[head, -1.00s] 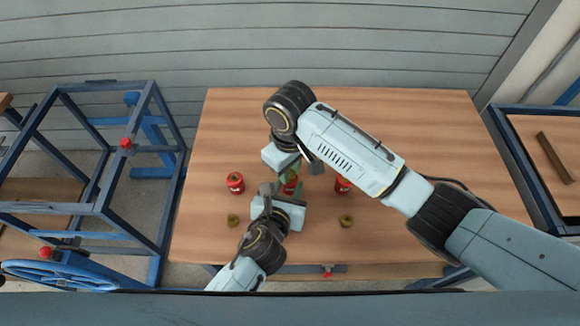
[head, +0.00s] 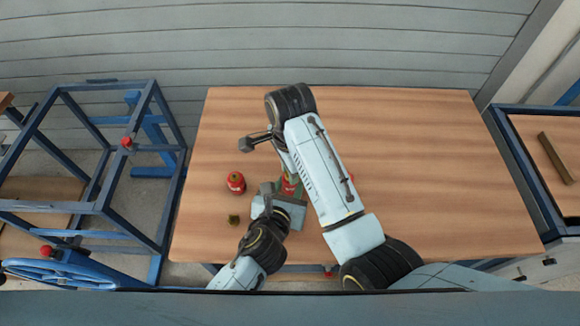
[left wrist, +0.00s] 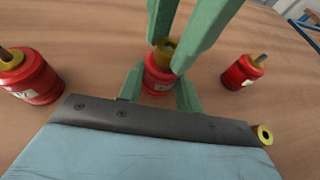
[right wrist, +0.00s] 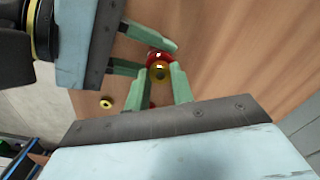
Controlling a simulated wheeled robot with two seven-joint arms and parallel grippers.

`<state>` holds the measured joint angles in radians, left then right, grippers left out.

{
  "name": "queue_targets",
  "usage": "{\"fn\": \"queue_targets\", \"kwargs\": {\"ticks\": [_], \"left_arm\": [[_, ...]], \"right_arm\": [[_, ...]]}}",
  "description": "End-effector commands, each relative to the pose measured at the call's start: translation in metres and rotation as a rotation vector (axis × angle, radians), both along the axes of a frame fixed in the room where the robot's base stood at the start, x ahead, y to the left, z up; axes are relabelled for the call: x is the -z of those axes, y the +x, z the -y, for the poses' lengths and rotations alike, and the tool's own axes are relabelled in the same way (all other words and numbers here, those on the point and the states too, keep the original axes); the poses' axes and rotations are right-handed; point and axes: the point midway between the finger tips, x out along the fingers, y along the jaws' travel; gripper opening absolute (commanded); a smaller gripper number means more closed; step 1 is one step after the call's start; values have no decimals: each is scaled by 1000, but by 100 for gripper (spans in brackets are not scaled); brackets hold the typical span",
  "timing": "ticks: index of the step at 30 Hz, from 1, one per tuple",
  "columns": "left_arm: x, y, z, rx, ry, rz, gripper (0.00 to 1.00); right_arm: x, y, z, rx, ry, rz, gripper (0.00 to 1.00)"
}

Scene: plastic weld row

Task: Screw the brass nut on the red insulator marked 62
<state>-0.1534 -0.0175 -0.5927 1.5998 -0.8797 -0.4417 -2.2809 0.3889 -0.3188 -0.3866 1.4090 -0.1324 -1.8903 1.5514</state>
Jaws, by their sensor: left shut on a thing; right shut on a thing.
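The middle red insulator (head: 289,187) stands upright on the table; it also shows in the left wrist view (left wrist: 158,80) and right wrist view (right wrist: 155,56). Its label is too small to read. My left gripper (head: 278,188) is shut on its body from the near side. A brass nut (left wrist: 166,47) sits at the top of this insulator, between the green fingers of my right gripper (left wrist: 184,38), which is shut on it from above. In the right wrist view the nut (right wrist: 159,73) lies between my right fingertips (right wrist: 160,84). In the head view my right arm hides the right gripper's fingertips.
Another red insulator (head: 235,183) stands to the left, with a loose brass nut (head: 233,219) nearer me. A third insulator is mostly hidden behind my right arm in the head view; two side insulators (left wrist: 30,78) (left wrist: 243,71) show in the left wrist view. The table's far side (head: 400,120) is clear.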

Motion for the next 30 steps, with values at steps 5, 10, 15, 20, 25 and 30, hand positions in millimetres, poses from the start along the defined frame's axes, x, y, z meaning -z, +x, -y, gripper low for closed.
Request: {"fn": "queue_targets", "kwargs": {"ticks": [5,10,15,20,25,30], "left_arm": [[1,0,-1,-3,2,-3,0],[1,0,-1,-3,2,-3,0],[1,0,-1,-2,2,-3,0],[1,0,-1,-1,2,-2,0],[1,0,-1,-1,2,-1,0],[1,0,-1,-1,2,-1,0]], "right_arm": [[-1,0,0,-4,0,1,2],[0,0,0,-5,0,1,45],[0,0,0,-6,0,1,45],[-5,1,-1,-7,1,3,45],[-29,1,-2,-8,4,4,45],[-46,1,-3,-9,8,4,45]]}}
